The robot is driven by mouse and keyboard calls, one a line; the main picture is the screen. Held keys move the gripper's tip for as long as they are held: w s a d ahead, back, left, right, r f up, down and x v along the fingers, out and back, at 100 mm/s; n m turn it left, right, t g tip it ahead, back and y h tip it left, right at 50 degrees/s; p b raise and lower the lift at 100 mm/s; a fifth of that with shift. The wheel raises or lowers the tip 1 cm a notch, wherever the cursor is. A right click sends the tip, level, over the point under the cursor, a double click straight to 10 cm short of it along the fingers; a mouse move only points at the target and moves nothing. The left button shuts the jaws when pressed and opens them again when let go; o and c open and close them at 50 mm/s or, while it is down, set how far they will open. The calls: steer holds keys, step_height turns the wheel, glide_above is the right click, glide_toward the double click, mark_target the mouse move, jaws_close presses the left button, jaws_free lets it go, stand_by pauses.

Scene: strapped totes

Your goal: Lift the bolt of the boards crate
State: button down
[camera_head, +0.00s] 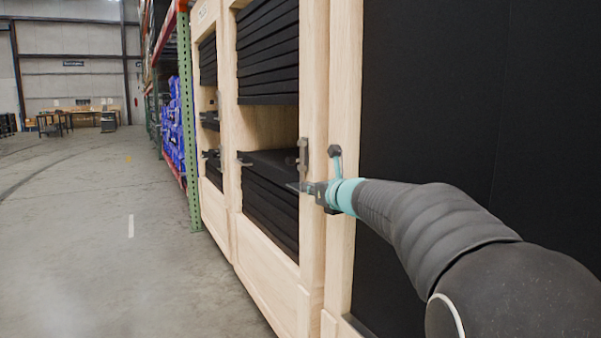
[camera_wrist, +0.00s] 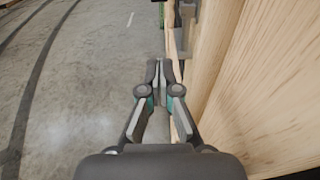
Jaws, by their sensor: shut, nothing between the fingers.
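The wooden crate (camera_head: 312,70) with stacked black boards (camera_head: 268,50) stands beside my arm in the head view. A dark metal bolt (camera_head: 303,155) is mounted upright on its front post. My gripper (camera_head: 296,187) is just below the bolt, pointing left across the post; I cannot tell whether it touches the bolt. In the wrist view my gripper (camera_wrist: 165,70) has its fingertips together with nothing between them.
More dark latches (camera_head: 245,160) sit on the crate front farther left. A green and red rack (camera_head: 188,110) with blue goods (camera_head: 173,120) stands beyond. A large black panel (camera_head: 430,100) is behind my arm. The concrete floor (camera_head: 100,220) at left is open.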

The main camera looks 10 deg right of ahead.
mark_target(292, 158)
steer(key=shift+w, duration=0.1)
steer(key=x, duration=1)
steer(key=shift+s+d+r+p, duration=0.1)
steer(key=shift+s+r+p, duration=0.1)
steer(key=shift+r+p, duration=0.6)
steer(key=shift+s+d+r+p, duration=0.1)
steer(key=shift+s+r+p, duration=0.2)
steer(key=shift+r, duration=0.85)
steer(key=shift+w, duration=0.1)
step_height(292, 158, up, 4)
steer(key=p, duration=0.3)
steer(key=shift+f+p, duration=0.15)
steer(key=shift+p, duration=0.15)
steer(key=shift+a, duration=0.1)
